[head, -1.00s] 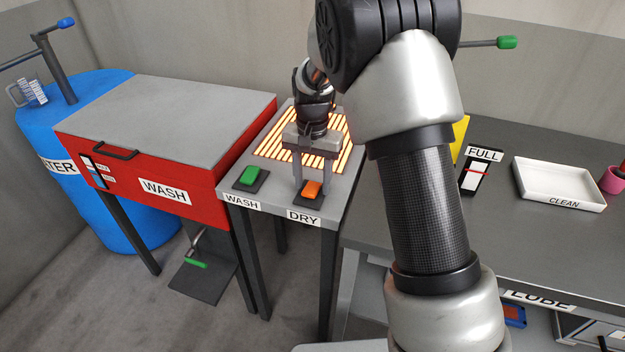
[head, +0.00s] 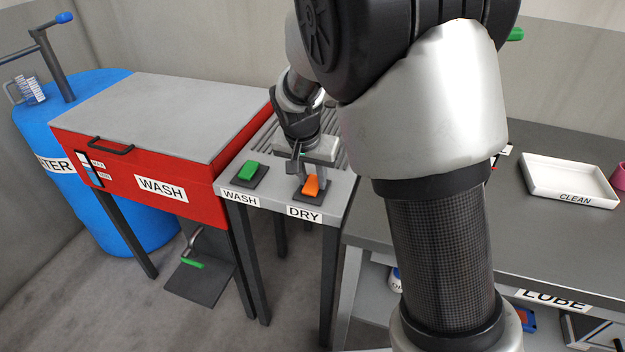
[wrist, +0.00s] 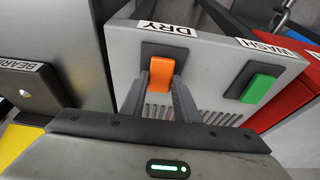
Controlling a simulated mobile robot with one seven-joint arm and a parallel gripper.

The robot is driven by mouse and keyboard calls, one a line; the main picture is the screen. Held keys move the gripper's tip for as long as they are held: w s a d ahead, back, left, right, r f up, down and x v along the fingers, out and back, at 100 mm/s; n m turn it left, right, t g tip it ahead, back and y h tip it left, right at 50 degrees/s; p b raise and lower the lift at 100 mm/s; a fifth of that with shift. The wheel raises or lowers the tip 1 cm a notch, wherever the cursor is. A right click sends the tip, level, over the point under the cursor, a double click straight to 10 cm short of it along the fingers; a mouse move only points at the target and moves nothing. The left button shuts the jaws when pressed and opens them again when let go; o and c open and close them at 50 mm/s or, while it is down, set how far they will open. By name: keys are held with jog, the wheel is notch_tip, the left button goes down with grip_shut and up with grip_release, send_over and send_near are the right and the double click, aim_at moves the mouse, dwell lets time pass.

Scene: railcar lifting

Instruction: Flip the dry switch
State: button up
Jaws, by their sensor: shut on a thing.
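The orange dry switch (head: 311,186) sits on a dark plate at the front of the grey stand, above the DRY label (head: 304,214). It also shows in the wrist view (wrist: 161,72), tilted up from its plate. My gripper (wrist: 160,88) has its two fingers on either side of the switch and is shut on it. In the head view my gripper (head: 304,178) comes down at a slant just behind the switch. The bars of the grille (head: 285,126) behind it are grey and unlit; my arm hides part of them.
A green wash switch (head: 248,171) sits left of the dry switch, and it shows in the wrist view (wrist: 258,89). The red wash box (head: 140,183) stands left of the stand. A dark counter with a white CLEAN tray (head: 569,182) stands right.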

jog(key=o, duration=1)
jog(key=shift+o, duration=0.2)
jog(key=shift+r, duration=0.15)
jog(key=p+v, duration=0.2)
jog(key=v, duration=1.5)
jog(key=shift+p, duration=0.4)
jog(key=shift+r, duration=0.1)
